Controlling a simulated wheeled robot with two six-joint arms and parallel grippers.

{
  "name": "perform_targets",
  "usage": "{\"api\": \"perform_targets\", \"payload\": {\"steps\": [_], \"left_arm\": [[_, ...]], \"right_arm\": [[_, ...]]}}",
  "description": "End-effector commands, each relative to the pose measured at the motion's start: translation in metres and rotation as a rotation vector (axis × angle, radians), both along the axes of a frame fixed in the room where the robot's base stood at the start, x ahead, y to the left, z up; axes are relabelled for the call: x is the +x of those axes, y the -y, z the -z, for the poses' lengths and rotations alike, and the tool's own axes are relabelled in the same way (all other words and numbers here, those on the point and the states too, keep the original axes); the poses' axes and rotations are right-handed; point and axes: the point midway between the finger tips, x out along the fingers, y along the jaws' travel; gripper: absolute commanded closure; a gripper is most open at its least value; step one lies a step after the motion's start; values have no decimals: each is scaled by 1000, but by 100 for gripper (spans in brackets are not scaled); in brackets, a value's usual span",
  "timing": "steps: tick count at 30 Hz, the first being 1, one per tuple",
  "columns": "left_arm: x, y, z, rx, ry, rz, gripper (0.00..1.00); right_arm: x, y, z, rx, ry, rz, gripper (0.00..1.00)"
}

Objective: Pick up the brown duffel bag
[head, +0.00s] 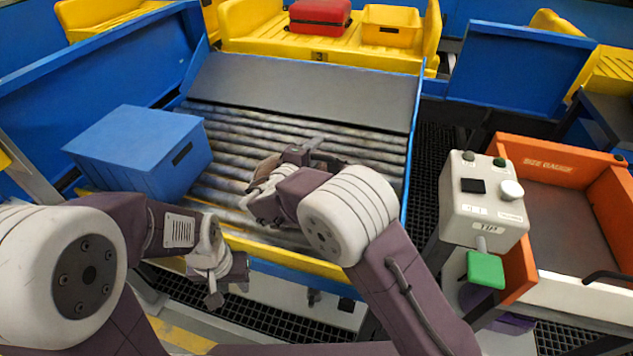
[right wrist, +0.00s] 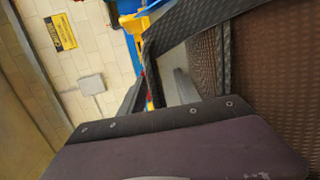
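The brown duffel bag (head: 265,168) lies on the roller conveyor, mostly hidden behind my right gripper and forearm in the head view. In the right wrist view its brown woven side (right wrist: 275,75) fills the right, with a black strap (right wrist: 190,22) arching across the top. My right gripper (head: 303,150) is at the bag, close to the strap. Whether its fingers are apart or closed on the strap is unclear. My left gripper (head: 226,285) hangs low in front of the conveyor's yellow front edge, away from the bag, with nothing visible in it. Its finger gap is unclear.
A blue box (head: 140,150) stands on the rollers (head: 235,125) at left. Right of the conveyor are a control box (head: 485,195) with a green paddle (head: 486,270) and an orange bin (head: 545,165).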

Motion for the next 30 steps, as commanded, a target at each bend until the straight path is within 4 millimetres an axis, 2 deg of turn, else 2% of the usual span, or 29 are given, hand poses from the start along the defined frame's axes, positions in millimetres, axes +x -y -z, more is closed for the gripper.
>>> {"api": "perform_targets", "payload": {"steps": [7,11,12,30], "left_arm": [[-1,0,0,0,-1,0,68],[-1,0,0,0,-1,0,68],[-1,0,0,0,-1,0,68],[0,0,0,0,-1,0,68]], "right_arm": [[-1,0,1,2,1,-2,61],[-1,0,1,2,2,-1,97],[-1,0,1,2,2,-1,100],[-1,1,4,1,-4,0,100]]}}
